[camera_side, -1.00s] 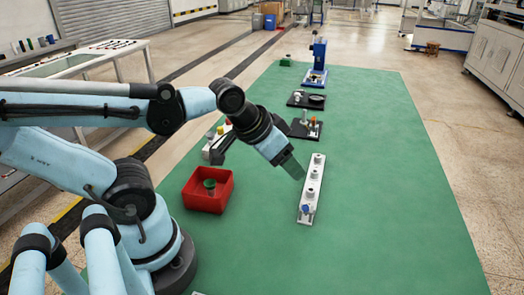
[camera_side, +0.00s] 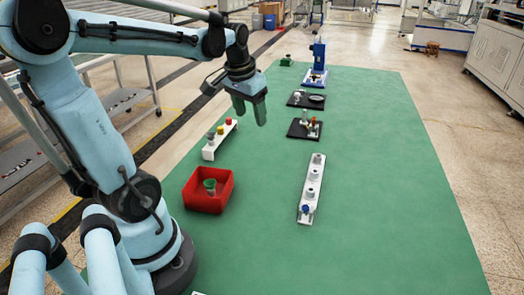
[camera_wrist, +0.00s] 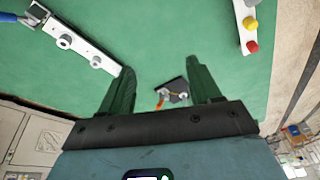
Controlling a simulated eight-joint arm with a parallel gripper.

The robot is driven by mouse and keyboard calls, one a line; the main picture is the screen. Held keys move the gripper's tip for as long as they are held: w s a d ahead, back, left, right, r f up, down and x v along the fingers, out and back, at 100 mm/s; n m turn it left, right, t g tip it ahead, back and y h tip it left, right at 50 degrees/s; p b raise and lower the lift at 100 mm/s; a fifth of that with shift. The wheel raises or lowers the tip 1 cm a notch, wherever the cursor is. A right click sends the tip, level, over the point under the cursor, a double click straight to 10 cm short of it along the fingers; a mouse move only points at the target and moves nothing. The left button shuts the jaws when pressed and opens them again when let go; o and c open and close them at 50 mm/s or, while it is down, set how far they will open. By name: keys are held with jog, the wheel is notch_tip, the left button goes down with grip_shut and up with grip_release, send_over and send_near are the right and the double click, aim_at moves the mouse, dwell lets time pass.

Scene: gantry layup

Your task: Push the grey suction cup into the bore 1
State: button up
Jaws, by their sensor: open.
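A white rack (camera_side: 209,153) left of centre holds small caps in a row: red, yellow and a grey one (camera_side: 211,136) that looks like the grey suction cup. The rack's end also shows at the upper right of the wrist view. A long white bar (camera_side: 305,216) with several raised round sockets lies on the mat to the right; a blue-topped piece (camera_side: 306,209) sits at its near end. I cannot tell which socket is bore 1. My gripper (camera_side: 250,112) is open and empty, pointing down above the mat, just beyond and right of the rack; its fingers flank clear space in the wrist view (camera_wrist: 162,75).
Two black plates with small parts (camera_side: 296,134) lie beyond the bar. A blue stand (camera_side: 318,62) is at the back. The green mat right of the bar is clear.

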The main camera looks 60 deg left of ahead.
aim_at(210, 134)
jog(key=s+a+f+n+g+h, duration=0.15)
jog(key=s+a, duration=0.25)
jog(key=a, duration=0.4)
jog(key=s+a+n+g, duration=0.1)
jog(key=s+a+n, duration=0.15)
jog(key=a, duration=0.45)
jog(key=shift+m, duration=0.4)
jog(key=f, duration=0.6)
jog(key=shift+s+a+f, duration=0.1)
jog(key=shift+s+f, duration=0.05)
jog(key=shift+s, duration=0.1)
jog(key=shift+w+d+f, duration=0.1)
jog(key=shift+w+f, duration=0.05)
jog(key=shift+f, duration=1.2)
jog(key=shift+w+d+f, duration=0.1)
jog(key=shift+f, duration=1.25)
jog(key=shift+c, duration=0.3)
jog(key=c, duration=1.1)
jog(key=shift+o, duration=0.2)
jog(key=shift+r, duration=0.1)
